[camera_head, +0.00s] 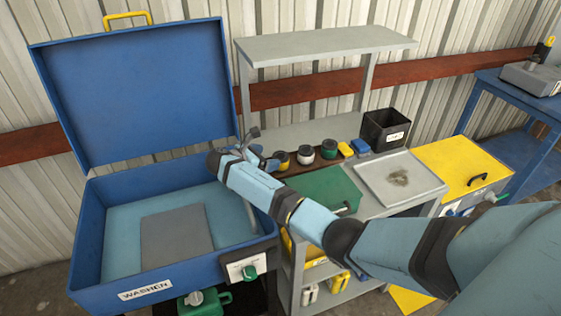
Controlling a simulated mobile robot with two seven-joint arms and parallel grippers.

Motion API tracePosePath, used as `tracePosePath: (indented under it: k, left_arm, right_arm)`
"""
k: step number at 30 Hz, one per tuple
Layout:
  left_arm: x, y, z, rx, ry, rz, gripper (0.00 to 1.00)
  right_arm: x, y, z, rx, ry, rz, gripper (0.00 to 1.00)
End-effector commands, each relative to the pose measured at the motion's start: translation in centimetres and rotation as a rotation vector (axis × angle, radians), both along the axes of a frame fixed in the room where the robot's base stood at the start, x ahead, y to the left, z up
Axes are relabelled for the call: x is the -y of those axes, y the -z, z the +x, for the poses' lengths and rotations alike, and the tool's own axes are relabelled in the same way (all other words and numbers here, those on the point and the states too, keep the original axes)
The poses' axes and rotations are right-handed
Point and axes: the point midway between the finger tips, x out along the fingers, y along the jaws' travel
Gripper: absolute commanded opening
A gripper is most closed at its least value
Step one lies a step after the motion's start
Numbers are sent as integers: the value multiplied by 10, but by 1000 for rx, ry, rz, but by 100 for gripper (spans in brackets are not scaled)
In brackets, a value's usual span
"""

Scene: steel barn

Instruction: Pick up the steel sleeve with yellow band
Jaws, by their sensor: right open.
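A short dark cylinder with a yellow band (282,158), which looks like the steel sleeve, stands in a row on a brown strip on the grey bench. My right gripper (266,161) is just left of it, partly hidden by my own wrist and forearm. The gripper is open, and I see nothing held in it. Whether its fingers touch the sleeve I cannot tell. My left gripper is not in view.
A black bin (386,130), a grey tray (400,180) and a green case (322,188) share the bench. The open blue washer (88,235) stands left, under my arm.

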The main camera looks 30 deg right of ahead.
Motion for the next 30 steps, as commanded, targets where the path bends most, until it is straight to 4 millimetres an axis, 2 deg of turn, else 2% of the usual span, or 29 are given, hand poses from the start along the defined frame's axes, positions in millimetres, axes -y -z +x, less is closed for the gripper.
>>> tracePosePath:
  k: [8, 17, 24, 26, 30]
  left_arm:
    - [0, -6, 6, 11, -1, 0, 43]
    - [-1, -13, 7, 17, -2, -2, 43]
    - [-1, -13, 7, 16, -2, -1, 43]
    - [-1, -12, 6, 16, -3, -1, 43]
    - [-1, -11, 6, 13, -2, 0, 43]
  right_arm:
    - [17, 6, -1, 1, 1, 0, 85]
    - [55, 21, -4, -1, 1, 0, 85]
    - [58, 22, -4, 1, -2, 1, 85]
    - [58, 22, -4, 1, -1, 1, 74]
    - [58, 22, -4, 1, -1, 1, 42]
